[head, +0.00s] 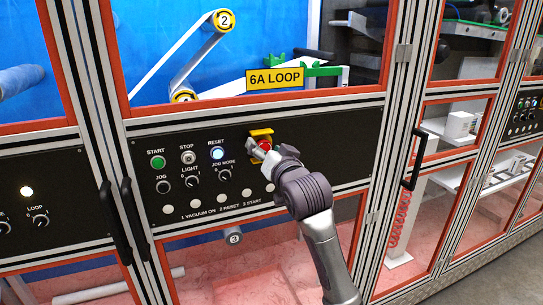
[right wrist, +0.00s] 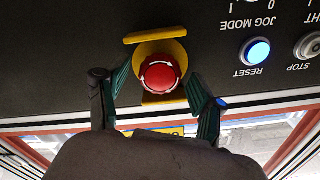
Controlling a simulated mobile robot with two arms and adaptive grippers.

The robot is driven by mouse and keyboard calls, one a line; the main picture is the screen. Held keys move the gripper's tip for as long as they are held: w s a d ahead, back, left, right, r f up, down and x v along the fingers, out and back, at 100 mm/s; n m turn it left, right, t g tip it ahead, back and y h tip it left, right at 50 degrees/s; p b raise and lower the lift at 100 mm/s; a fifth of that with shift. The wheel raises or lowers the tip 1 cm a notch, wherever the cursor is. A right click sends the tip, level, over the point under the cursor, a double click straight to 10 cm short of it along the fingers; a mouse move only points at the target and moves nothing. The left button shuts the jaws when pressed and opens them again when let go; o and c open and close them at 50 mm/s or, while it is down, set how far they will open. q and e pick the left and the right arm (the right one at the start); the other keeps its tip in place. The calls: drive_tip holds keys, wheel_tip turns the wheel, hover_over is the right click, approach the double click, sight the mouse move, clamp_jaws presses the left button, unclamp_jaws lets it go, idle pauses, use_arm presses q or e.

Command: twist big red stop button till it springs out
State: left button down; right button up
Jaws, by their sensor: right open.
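The big red stop button (head: 265,144) sits on a yellow backing with yellow guards, on the black control panel under the 6A LOOP sign. In the right wrist view the red button (right wrist: 161,76) shows white arrows on its cap. My right gripper (head: 260,148) is at the button in the head view and partly covers it. In the right wrist view my right gripper (right wrist: 165,82) is open, with one finger on each side of the button and a visible gap on both sides. Whether the button is pressed in cannot be told. My left gripper is not in view.
To the left on the panel are a green START button (head: 158,162), a STOP button (head: 188,157), a lit RESET button (head: 217,154) and selector knobs. A yellow guard (right wrist: 155,34) edges the button. Black door handles (head: 415,158) stick out nearby.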

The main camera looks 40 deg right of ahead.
drive_tip(key=v, duration=1.1)
drive_tip(key=shift+s, duration=0.15)
drive_tip(key=shift+f, duration=0.1)
